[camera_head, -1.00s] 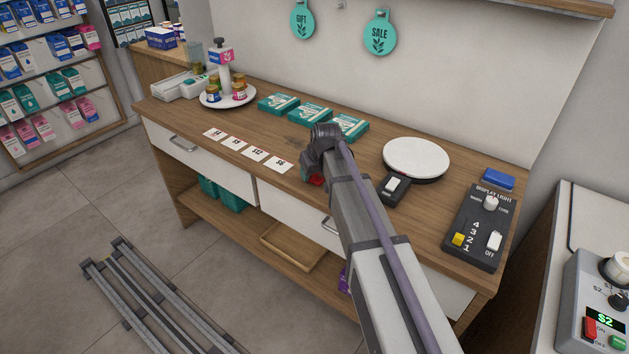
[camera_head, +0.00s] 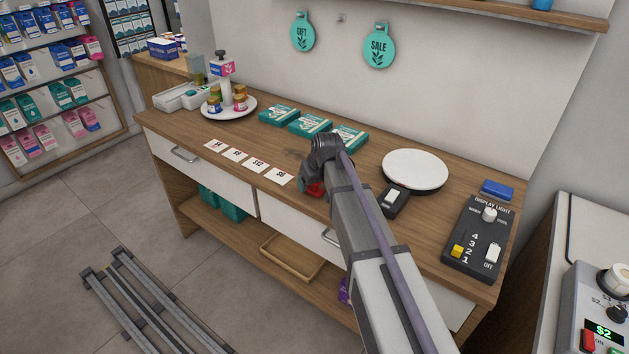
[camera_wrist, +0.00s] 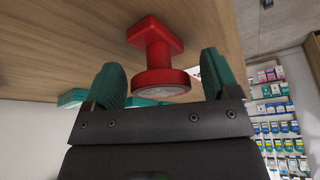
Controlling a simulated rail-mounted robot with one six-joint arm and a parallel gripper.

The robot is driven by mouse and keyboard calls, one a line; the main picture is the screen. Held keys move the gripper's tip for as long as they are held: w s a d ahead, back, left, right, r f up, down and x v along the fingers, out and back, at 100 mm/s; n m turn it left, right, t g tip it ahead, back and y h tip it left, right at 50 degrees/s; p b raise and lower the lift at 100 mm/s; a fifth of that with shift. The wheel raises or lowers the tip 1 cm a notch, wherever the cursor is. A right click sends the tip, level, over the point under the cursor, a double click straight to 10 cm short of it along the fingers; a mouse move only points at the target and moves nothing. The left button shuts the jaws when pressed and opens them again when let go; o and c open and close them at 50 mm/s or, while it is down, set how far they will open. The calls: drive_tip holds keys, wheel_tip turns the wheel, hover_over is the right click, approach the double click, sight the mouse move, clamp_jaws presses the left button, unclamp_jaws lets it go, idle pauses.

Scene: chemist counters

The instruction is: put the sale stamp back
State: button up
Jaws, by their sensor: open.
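The red stamp (camera_wrist: 153,57) has a square end against the wooden counter and a round end with a pale face toward my gripper. In the head view only a bit of its red (camera_head: 316,189) shows near the counter's front edge, mostly behind my arm. My gripper (camera_wrist: 163,80) is open, its teal fingers on either side of the round end, with a visible gap on each side. Any print on the stamp is unreadable.
Price cards (camera_head: 256,164) lie left of my gripper, and teal boxes (camera_head: 310,124) behind it. A white round plate (camera_head: 415,168), a small black switch (camera_head: 394,201) and a display light panel (camera_head: 479,240) stand to the right.

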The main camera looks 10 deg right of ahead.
drive_tip(key=p+v, duration=0.9)
drive_tip(key=v, duration=0.2)
drive_tip(key=s+a+f+m+g+h, duration=0.1)
drive_tip(key=s+g, duration=0.3)
drive_tip(key=s, duration=1.9)
drive_tip(key=shift+s+m, duration=0.35)
drive_tip(key=shift+m, duration=0.55)
